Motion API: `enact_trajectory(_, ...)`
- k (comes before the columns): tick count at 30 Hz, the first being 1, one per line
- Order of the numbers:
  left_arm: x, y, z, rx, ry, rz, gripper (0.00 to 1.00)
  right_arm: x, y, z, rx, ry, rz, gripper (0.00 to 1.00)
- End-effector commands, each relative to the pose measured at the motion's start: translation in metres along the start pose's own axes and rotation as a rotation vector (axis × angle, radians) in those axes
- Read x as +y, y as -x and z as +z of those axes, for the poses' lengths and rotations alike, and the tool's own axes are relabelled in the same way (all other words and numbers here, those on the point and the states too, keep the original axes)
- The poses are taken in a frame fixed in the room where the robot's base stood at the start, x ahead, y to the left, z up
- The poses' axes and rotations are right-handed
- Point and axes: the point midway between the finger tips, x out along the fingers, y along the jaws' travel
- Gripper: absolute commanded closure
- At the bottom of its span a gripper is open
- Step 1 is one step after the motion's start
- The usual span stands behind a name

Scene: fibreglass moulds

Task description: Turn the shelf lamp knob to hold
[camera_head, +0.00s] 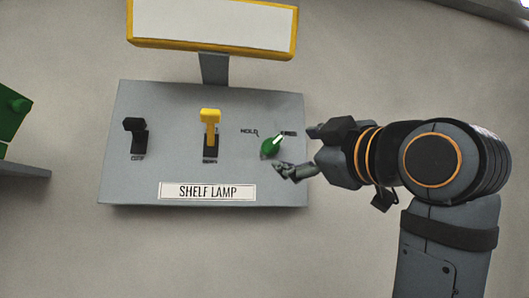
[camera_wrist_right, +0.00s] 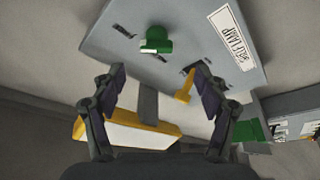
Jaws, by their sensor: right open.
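The grey shelf lamp panel (camera_head: 135,180) carries a white "SHELF LAMP" label (camera_head: 207,191). The green knob (camera_head: 269,147) is at the panel's right; its pale pointer is tilted up and right, toward a small blurred label (camera_head: 288,133). The word that seems to read "HOLD" (camera_head: 249,132) is up and left of the knob. My right gripper (camera_head: 297,152) is open just right of the knob, with nothing in it. In the wrist view, the green knob (camera_wrist_right: 155,41) lies ahead, beyond the gap between the open fingers (camera_wrist_right: 160,72). My left gripper is out of view.
A yellow lever (camera_head: 210,118) stands mid-panel and a black switch (camera_head: 136,126) at its left. A yellow-framed white lamp (camera_head: 213,22) is on a post above. Green objects (camera_head: 12,110) sit at the far left edge. The wall around the panel is bare.

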Motion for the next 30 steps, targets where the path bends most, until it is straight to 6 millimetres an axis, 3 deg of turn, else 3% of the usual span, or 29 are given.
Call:
enact_trajectory(5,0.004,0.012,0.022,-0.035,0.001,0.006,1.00,0.002,-0.015,-0.002,-0.002,-0.001,-0.003,0.26)
enact_trajectory(9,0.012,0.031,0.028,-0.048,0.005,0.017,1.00,0.004,-0.046,-0.004,-0.003,-0.003,-0.005,0.26)
enact_trajectory(18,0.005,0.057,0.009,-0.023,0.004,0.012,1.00,0.002,-0.097,-0.002,-0.001,-0.002,-0.003,0.26)
enact_trajectory(23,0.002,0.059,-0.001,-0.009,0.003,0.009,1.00,0.000,-0.105,0.000,-0.001,0.001,0.000,0.26)
enact_trajectory(30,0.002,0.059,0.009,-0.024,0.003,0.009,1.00,0.000,-0.105,0.000,0.000,0.000,0.000,0.29)
